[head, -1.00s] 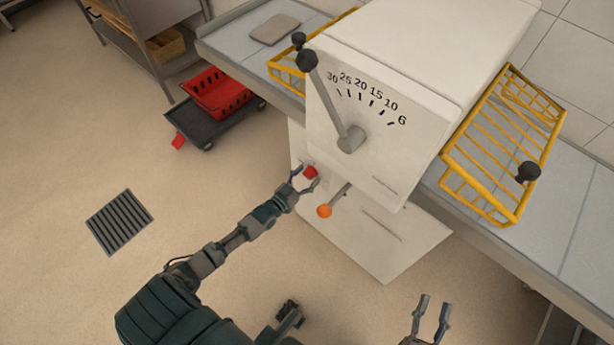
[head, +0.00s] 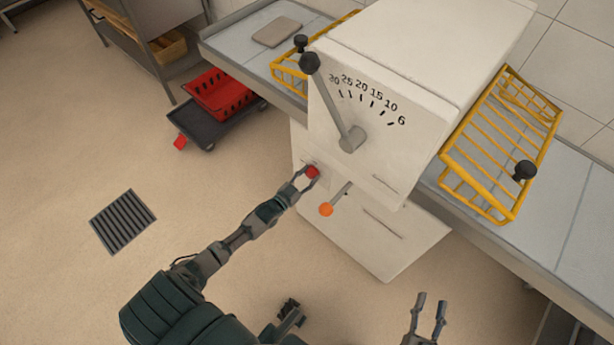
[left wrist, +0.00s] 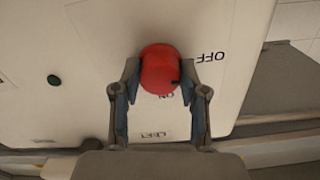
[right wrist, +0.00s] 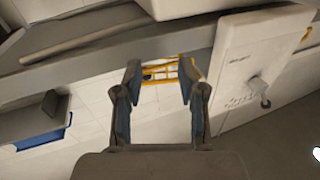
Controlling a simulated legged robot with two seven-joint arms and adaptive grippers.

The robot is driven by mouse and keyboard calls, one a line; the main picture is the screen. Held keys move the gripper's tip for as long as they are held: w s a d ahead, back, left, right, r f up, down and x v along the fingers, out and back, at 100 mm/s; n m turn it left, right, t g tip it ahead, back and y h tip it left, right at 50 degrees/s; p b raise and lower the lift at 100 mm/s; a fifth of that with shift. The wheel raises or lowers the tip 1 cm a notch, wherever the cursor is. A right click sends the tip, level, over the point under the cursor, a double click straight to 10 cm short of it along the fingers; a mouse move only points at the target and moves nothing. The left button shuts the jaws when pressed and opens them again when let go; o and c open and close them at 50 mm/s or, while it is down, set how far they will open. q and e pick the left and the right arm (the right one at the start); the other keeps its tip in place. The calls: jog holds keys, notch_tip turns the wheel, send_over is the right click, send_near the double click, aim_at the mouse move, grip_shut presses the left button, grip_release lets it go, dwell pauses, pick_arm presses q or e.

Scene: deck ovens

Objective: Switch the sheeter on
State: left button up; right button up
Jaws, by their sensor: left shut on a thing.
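The sheeter (head: 325,110) is a white machine with a thickness dial and a grey lever on its front. A red round knob (head: 312,172) sits low on its front; it also shows in the left wrist view (left wrist: 159,68), with OFF printed to its right and ON and LEFT below it. My left gripper (head: 307,174) is shut on the red knob, one finger on each side.
Yellow wire guards (head: 503,143) flank the sheeter over its side tables (head: 560,190). A dark button (left wrist: 54,80) is left of the knob in the left wrist view. A red basket (head: 222,92) rests on a dark dolly (head: 213,127).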

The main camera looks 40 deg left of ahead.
pick_arm(q)
jog(key=m+p, duration=0.1)
jog(key=m, duration=0.1)
jog(key=shift+m, duration=1.3)
jog(key=shift+m+p, duration=0.4)
jog(key=shift+m, duration=0.5)
jog(key=shift+f+m, duration=0.1)
jog(key=shift+m, duration=0.8)
jog(key=shift+s+m, duration=0.1)
jog(key=shift+m, duration=0.8)
jog(key=m, duration=0.2)
jog(key=shift+f+m, duration=0.1)
jog(key=shift+m, duration=1.1)
jog(key=shift+m+b, duration=0.3)
jog(key=shift+m, duration=0.4)
pick_arm(e)
jog(key=shift+s+d+f+g+h, duration=0.1)
jog(key=shift+s+f+g+h, duration=0.05)
jog(key=shift+f+g, duration=0.6)
jog(key=shift+s+d+f+g+h, duration=0.15)
jog(key=shift+f+g, duration=0.4)
jog(key=shift+f, duration=0.35)
pick_arm(q)
jog(key=shift+f, duration=0.1)
